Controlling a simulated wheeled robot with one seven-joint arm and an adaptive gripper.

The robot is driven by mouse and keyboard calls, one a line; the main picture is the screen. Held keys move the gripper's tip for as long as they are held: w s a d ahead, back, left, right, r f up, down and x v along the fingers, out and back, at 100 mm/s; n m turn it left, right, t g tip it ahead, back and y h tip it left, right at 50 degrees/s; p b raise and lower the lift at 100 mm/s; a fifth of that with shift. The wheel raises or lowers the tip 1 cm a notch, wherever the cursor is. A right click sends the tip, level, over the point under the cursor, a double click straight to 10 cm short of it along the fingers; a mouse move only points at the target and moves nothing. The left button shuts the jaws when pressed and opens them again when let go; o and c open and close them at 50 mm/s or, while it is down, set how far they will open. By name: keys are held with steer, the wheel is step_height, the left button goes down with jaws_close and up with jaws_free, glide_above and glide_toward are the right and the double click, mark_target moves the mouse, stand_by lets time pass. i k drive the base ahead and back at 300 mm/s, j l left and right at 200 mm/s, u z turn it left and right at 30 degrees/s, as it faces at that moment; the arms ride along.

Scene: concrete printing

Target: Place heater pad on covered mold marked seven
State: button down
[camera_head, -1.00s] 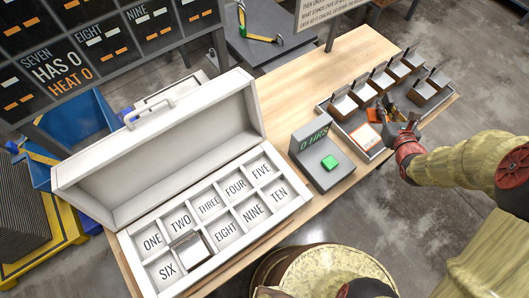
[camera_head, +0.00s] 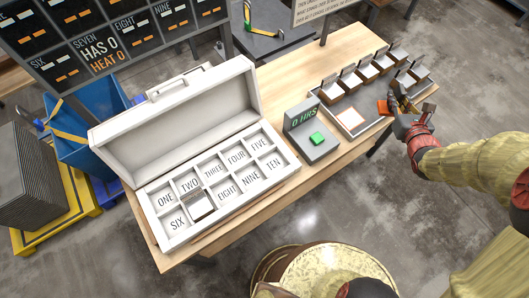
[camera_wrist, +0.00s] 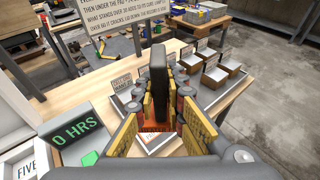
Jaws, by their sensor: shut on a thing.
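My gripper (camera_head: 408,99) is shut on a dark upright handle (camera_wrist: 158,75) in the wrist view. An orange pad, which I take to be the heater pad (camera_wrist: 154,127), shows below that handle. In the head view the orange pad (camera_head: 382,106) is beside my gripper, seemingly above the table's right end; its height is hard to tell. The white box (camera_head: 282,166) is open, with numbered compartments. A metallic covered mold (camera_head: 201,205) sits in the front row between SIX and EIGHT; no number can be read on it.
A tray (camera_head: 326,111) at the table's right holds several small lidded molds and a white square with an orange border (camera_head: 351,119). A grey timer (camera_head: 311,138) with a green button stands between tray and box. The raised box lid (camera_head: 180,120) stands behind the compartments.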

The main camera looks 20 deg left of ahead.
mark_target(199, 206)
steer(key=k+j, duration=0.2)
steer(key=k, duration=0.2)
steer(key=k+j, duration=0.25)
steer(key=k, duration=0.15)
steer(key=k+j, duration=0.2)
steer(key=k, duration=0.2)
steer(key=k+j, duration=0.1)
steer(key=j, duration=1.85)
steer(key=i+j, duration=0.1)
steer(key=j, duration=0.35)
steer(key=i+z, duration=0.05)
